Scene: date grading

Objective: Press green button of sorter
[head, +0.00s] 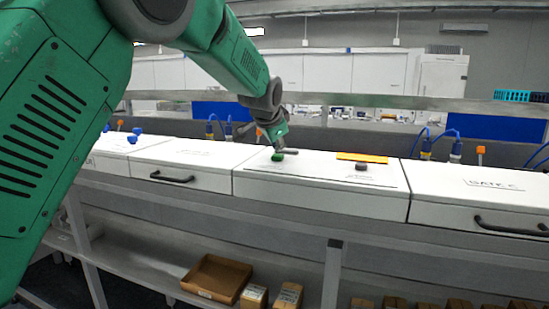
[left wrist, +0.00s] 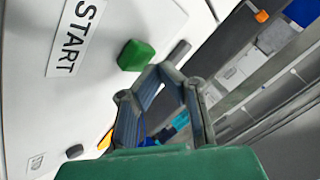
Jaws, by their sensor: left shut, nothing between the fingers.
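The green button (head: 277,156) is on the white top of the sorter (head: 255,183). In the left wrist view the green button (left wrist: 136,55) is a rounded green block beside a "START" label (left wrist: 75,38). My left gripper (head: 286,149) is at the button in the head view, partly overlapping it. In the left wrist view my left gripper (left wrist: 165,72) has its fingers drawn together, empty, with the tips just beside the button. I cannot tell whether they touch it. My right gripper is not in view.
A dark button (head: 361,167) and an orange strip (head: 362,157) are further right on the sorter top. White covers with black handles (head: 172,178) flank it. A metal rail (head: 400,103) runs behind. A brown tray (head: 217,279) and boxes sit on the shelf below.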

